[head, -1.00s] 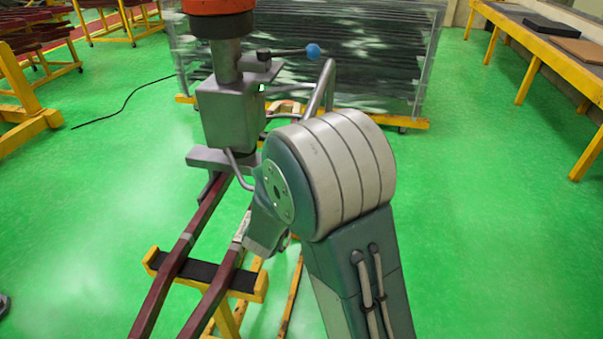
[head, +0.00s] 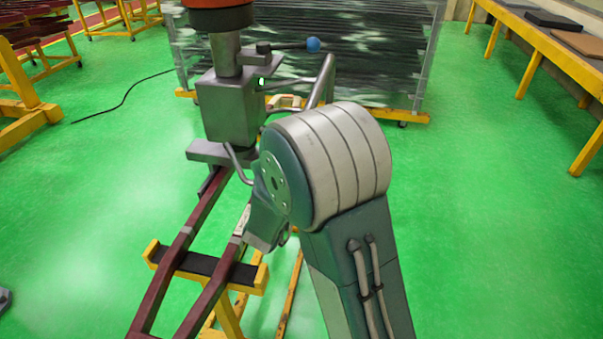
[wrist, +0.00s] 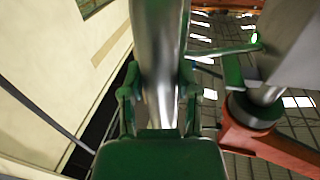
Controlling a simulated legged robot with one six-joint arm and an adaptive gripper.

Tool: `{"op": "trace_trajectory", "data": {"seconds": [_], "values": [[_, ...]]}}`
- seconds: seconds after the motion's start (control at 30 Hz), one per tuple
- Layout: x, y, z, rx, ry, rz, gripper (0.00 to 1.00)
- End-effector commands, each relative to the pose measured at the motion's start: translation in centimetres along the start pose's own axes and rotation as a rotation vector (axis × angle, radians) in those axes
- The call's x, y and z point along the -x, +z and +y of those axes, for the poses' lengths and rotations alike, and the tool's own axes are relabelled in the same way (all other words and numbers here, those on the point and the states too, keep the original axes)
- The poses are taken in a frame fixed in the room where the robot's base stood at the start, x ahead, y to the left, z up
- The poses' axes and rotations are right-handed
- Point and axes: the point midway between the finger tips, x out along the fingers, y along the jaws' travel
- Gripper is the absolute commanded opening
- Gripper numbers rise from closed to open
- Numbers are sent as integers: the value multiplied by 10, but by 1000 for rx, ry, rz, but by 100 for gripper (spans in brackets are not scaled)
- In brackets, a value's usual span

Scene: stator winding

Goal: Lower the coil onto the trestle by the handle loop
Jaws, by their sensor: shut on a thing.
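The coil (head: 166,268) is a pair of dark red bars running from beneath a grey clamp block (head: 230,108) down to the lower left. The bars cross the black pad of the yellow trestle (head: 151,252); I cannot tell if they touch it. The handle loop (head: 327,82), a bent grey tube, stands on the right of the block. In the wrist view, my gripper (wrist: 160,92) has green fingers on both sides of the handle loop (wrist: 159,45) and is shut on it. In the head view, my arm hides my gripper.
An orange-red part (head: 218,18) and grey post sit above the block, with a blue-knobbed lever (head: 313,45). A wrapped rack (head: 370,60) stands behind. A yellow-legged bench (head: 545,60) is at right. Green floor is open on both sides.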

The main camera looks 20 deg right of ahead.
Motion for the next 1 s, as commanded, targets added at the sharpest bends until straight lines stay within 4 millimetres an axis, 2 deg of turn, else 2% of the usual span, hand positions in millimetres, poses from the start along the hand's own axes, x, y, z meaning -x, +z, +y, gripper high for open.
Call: {"op": "trace_trajectory", "data": {"seconds": [0.03, 0.6, 1.0], "values": [[1, 5, 0, 6, -1, -9, 0], [1, 23, 1, 10, -2, -17, 0], [2, 24, 2, 9, -1, -17, 0]]}}
